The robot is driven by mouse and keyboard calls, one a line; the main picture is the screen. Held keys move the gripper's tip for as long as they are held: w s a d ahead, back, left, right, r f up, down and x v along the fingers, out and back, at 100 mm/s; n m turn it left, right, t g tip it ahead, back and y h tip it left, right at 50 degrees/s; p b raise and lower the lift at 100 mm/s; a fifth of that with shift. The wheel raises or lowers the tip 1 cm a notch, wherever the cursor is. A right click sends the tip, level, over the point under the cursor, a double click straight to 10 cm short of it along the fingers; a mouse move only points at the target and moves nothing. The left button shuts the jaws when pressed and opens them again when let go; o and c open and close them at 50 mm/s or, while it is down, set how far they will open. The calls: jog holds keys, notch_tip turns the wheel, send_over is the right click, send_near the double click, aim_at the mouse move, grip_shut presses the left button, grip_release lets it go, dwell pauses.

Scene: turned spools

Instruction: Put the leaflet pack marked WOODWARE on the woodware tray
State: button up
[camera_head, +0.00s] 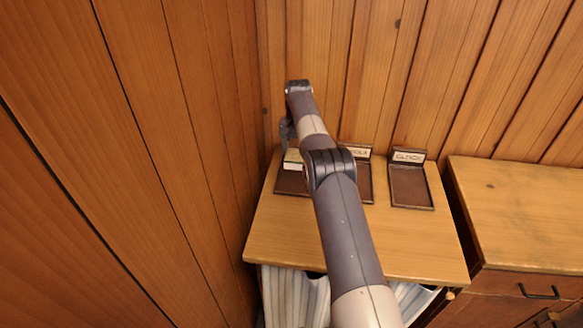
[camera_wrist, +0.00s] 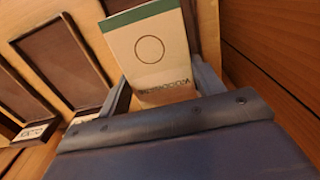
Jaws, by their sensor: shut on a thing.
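The leaflet pack (camera_wrist: 155,50) is cream with a green band at one end and a ring on its face. Its lettering reads WOODWARE, upside down in the wrist view. My gripper (camera_wrist: 163,82) is shut on it, a finger on each side. In the head view my gripper (camera_head: 287,130) is mostly behind my arm, and a pale bit of the pack (camera_head: 293,157) shows at the leftmost dark tray (camera_head: 290,183). That tray's label is hidden, so I cannot read it. I cannot tell whether the pack touches the tray.
A middle tray (camera_head: 366,184), its label partly covered by my arm, and a right tray marked CLOCK (camera_head: 410,186) stand on the wooden table (camera_head: 285,235). Plank walls rise close at the left and back. A cabinet (camera_head: 520,210) stands at right.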

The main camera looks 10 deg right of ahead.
aim_at(297, 150)
notch_tip(297, 150, down, 8)
jog(key=shift+f+p, duration=0.25)
jog(key=shift+p, duration=0.2)
jog(key=shift+f, duration=0.15)
jog(key=o, duration=1.1)
jog(key=shift+c, duration=0.2)
notch_tip(297, 150, up, 11)
jog(key=shift+f+p, duration=0.1)
jog(key=shift+p, duration=0.45)
jog(key=shift+r+p, duration=0.75)
jog(key=shift+p, duration=0.05)
jog(key=shift+o, duration=0.2)
